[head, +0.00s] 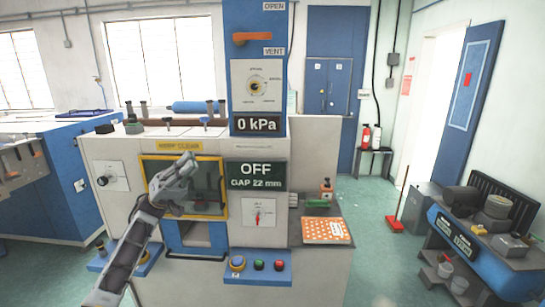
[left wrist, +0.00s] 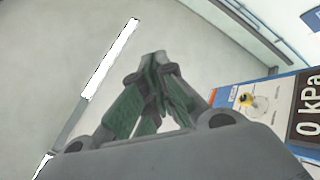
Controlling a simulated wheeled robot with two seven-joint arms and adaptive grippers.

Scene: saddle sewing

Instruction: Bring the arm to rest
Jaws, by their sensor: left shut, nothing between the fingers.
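My left arm comes in from the lower left in the head view. My left gripper (head: 188,162) is raised in front of the yellow-framed window (head: 222,203) of the white machine (head: 110,148). In the left wrist view the fingers of my left gripper (left wrist: 156,60) meet at the tips, with nothing between them. My right gripper is not in view.
The machine's blue column holds an orange handle (head: 252,38), a dial (head: 256,86) and a "0 kPa" display (head: 257,125). An "OFF, GAP 22 mm" display (head: 255,175) is beside the window. A button panel (head: 258,281) juts out below.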

